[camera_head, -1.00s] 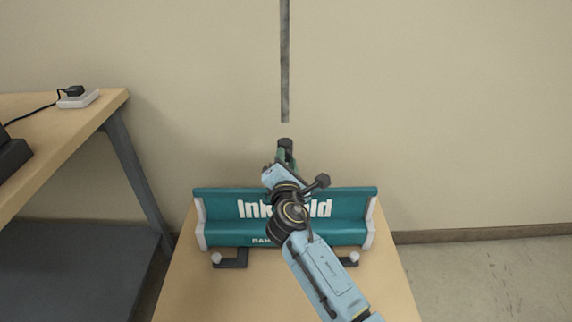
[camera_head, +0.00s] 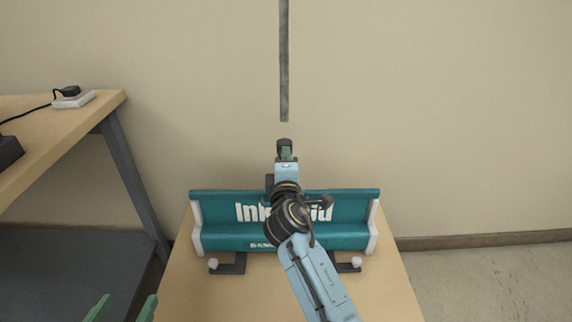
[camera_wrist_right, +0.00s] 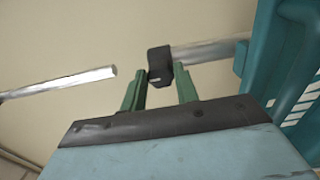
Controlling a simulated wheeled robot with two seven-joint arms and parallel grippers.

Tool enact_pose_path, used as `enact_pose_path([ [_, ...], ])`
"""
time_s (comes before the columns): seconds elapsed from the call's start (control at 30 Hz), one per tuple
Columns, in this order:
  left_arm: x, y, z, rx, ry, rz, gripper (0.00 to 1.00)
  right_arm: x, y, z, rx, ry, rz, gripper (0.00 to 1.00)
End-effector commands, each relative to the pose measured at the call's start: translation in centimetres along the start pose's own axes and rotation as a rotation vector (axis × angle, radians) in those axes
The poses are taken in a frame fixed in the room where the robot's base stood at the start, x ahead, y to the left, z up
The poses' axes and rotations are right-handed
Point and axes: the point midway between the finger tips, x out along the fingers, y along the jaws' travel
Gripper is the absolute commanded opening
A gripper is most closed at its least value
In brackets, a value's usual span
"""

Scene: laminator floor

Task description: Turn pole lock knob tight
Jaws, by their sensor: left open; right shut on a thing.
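The black lock collar with its knob (camera_wrist_right: 160,66) sits at the end of a silver lower pole (camera_wrist_right: 205,51) in the right wrist view. Its dark top (camera_head: 284,143) shows in the head view, above the teal banner stand. My right gripper (camera_head: 286,155) is shut on the knob; its green fingers (camera_wrist_right: 160,90) lie on either side of it in the wrist view. The fingers' contact with the knob is partly hidden. An upper pole (camera_head: 284,70) stands above, apart from the collar by a visible gap. My left gripper (camera_head: 122,308) is open and empty at the bottom left.
The teal stand base (camera_head: 350,235) with white end caps and dark feet (camera_head: 228,264) rests on a wooden table (camera_head: 190,295). A side desk (camera_head: 60,140) with a power adapter stands at left. The wall is behind; the floor at right is clear.

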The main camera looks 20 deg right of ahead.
Motion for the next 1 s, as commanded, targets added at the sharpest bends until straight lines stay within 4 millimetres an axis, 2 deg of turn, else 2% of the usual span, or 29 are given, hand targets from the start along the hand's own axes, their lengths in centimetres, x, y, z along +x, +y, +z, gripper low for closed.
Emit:
enact_pose_path([
  [0.53,0.06,0.12,-0.55,0.0,0.033,0.003,0.58,-0.02,-0.08,-0.01,0.028,0.0,-0.002,0.07],
  [0.57,0.06,0.12,-0.54,0.0,0.033,0.003,0.58,-0.02,-0.08,-0.01,0.028,0.0,-0.002,0.32],
  [0.7,0.06,0.12,-0.53,0.0,0.032,0.003,0.58,-0.01,-0.07,-0.01,0.027,0.0,-0.002,0.5],
  [1.0,0.06,0.12,-0.52,-0.001,0.031,0.003,0.58,-0.07,-0.03,-0.02,0.025,0.0,-0.001,0.51],
])
